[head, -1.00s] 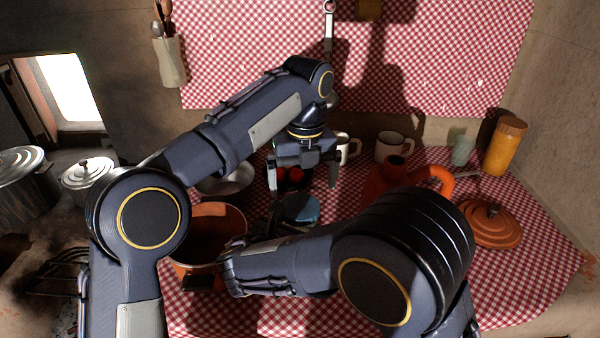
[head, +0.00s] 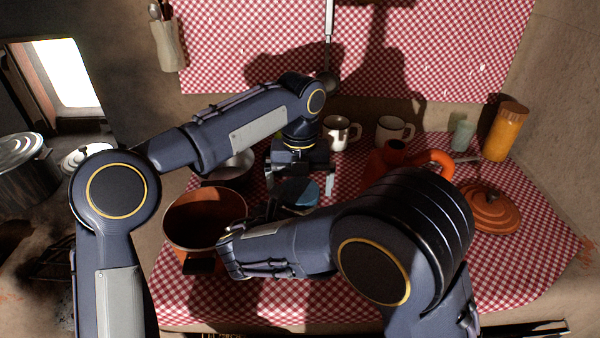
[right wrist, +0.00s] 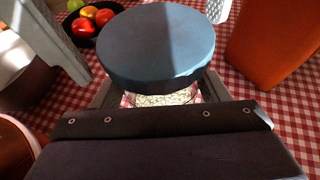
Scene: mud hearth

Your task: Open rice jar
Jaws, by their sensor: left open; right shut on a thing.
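The rice jar is a clear glass jar (right wrist: 160,98) with pale grains inside and a round blue lid (head: 299,194). The lid (right wrist: 155,45) is on the jar and fills the upper middle of the right wrist view. My right gripper (right wrist: 158,93) is shut on the jar body below the lid; in the head view my right arm mostly hides it. My left gripper (head: 299,184) is open above the jar, its fingers on either side of the lid. In the right wrist view its grey fingers also flank the lid. I cannot tell whether they touch it.
An orange pot (head: 205,245) stands left of the jar. An orange kettle (head: 392,150) is to the right, beyond it an orange lid (head: 492,213). Two mugs stand behind. A dark bowl of fruit (right wrist: 92,22) is close behind the jar.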

